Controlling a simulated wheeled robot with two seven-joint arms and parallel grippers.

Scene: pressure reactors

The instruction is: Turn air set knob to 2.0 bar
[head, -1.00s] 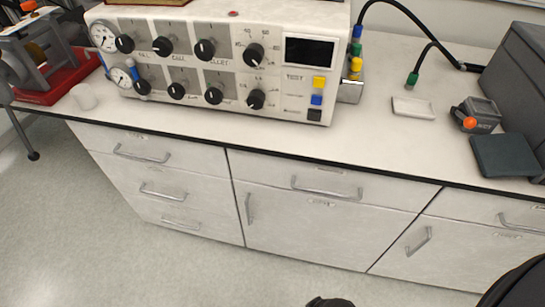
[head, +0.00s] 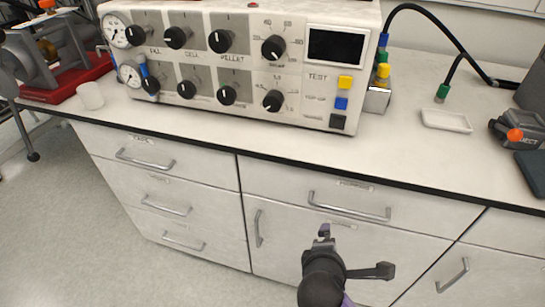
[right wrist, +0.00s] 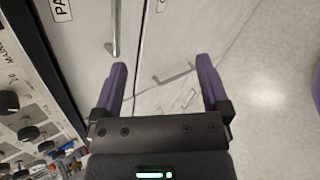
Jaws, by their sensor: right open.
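The white control unit (head: 190,80) stands at the back of the bench in the head view. Two larger dial knobs sit left of its screen: an upper dial knob (head: 273,47) and a lower dial knob (head: 273,100). Their labels are too small to read surely, so I cannot tell which is the air set knob or its exact setting. My right gripper (head: 352,252) is in front of the drawers, below and apart from the panel. In the right wrist view its purple fingers (right wrist: 161,66) are spread with nothing between them. My left gripper is not in view.
Smaller knobs and two gauges (head: 116,30) fill the unit's left side. A white cup (head: 89,95) stands left of it. A white tray (head: 446,121) and a grey device with an orange button (head: 517,133) lie to the right. The bench's black front edge (head: 230,148) is clear.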

